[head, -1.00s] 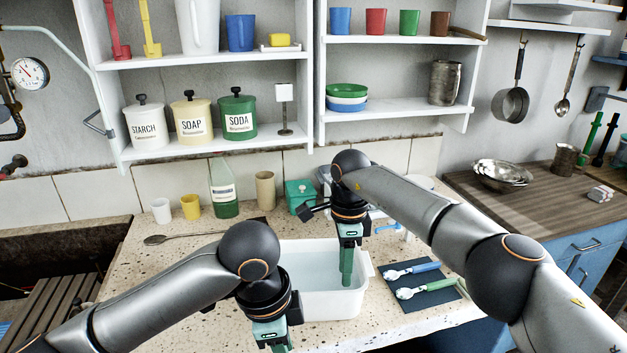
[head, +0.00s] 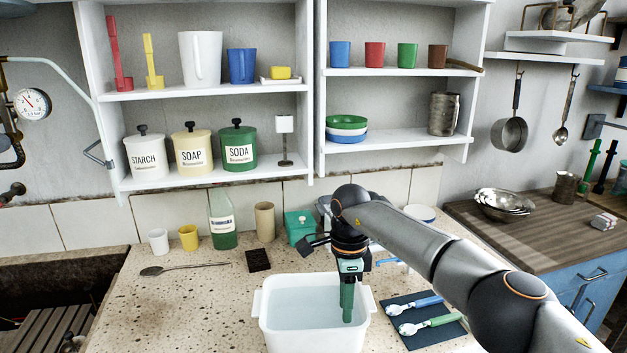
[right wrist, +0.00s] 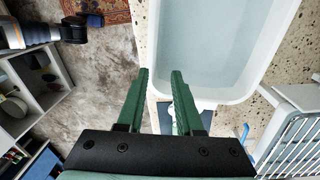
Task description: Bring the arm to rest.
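My right gripper (head: 347,318) points down at the right part of the white basin (head: 264,323) in the head view. In the right wrist view its two green fingers (right wrist: 160,73) stand apart with nothing between them. The white basin (right wrist: 235,94), with clear water-like contents, lies beyond the fingers there. I cannot tell how high the fingertips are above it. My left gripper does not show in the head view.
A dark mat (head: 428,333) with blue-handled and green-handled tools lies right of the basin. Shelves hold jars above. The counter's left front is clear.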

